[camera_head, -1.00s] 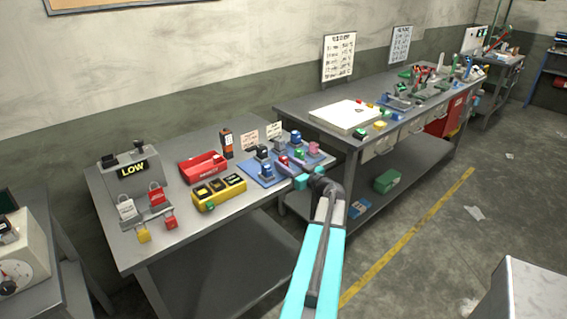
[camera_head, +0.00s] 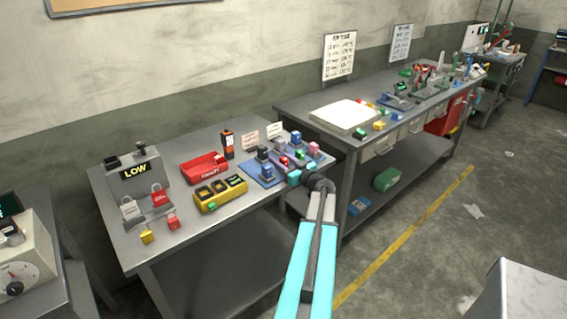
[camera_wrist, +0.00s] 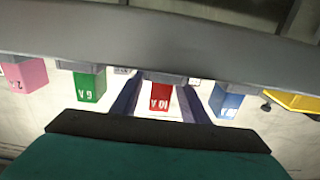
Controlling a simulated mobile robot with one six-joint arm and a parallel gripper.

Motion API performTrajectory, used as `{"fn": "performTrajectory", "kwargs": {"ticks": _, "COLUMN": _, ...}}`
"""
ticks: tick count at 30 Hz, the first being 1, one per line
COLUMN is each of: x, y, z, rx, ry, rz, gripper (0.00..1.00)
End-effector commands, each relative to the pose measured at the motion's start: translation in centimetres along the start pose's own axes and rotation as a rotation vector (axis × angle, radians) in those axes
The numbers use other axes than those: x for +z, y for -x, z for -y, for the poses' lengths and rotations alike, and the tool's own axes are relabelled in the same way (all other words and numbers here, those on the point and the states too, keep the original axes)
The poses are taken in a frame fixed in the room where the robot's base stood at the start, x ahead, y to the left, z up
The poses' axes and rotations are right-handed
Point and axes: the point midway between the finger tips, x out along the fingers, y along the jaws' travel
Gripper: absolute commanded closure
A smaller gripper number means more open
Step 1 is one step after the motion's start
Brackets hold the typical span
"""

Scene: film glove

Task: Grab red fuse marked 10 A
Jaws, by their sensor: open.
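The red fuse (camera_wrist: 160,97) marked 10 A shows near the middle of the wrist view, its label upside down. It is plugged into a grey holder in a row with a pink fuse (camera_wrist: 27,75), a green fuse (camera_wrist: 89,84) marked 6 A and a blue fuse (camera_wrist: 226,101). My gripper (camera_wrist: 160,90) is open, with one finger on each side of the red fuse; I cannot tell whether they touch it. In the head view my gripper (camera_head: 291,174) is at the front of the blue board, and the red fuse (camera_head: 284,161) shows small beyond it.
The blue board (camera_head: 252,173) carries several other blocks close to my gripper. A yellow case (camera_head: 220,200), a red box (camera_head: 204,168) and a grey LOW unit (camera_head: 132,175) stand to the left. A second bench (camera_head: 420,118) extends to the right.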

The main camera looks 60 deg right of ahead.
Motion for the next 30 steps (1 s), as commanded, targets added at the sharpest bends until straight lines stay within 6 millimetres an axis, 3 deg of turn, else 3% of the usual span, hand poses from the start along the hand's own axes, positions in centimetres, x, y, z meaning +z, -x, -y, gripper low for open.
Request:
{"fn": "performTrajectory", "kwargs": {"ticks": 6, "x": -0.1, "y": -1.6, "z": 0.0, "rx": -0.001, "ry": 0.0, "rz": -0.001, "gripper": 0.59}}
{"fn": "performTrajectory", "kwargs": {"ticks": 24, "x": 0.0, "y": -1.7, "z": -0.1, "rx": 0.0, "ry": 0.0, "rz": 0.0, "gripper": 0.59}}
{"fn": "performTrajectory", "kwargs": {"ticks": 30, "x": 0.0, "y": -1.6, "z": -0.1, "rx": 0.001, "ry": 0.0, "rz": 0.0, "gripper": 0.93}}
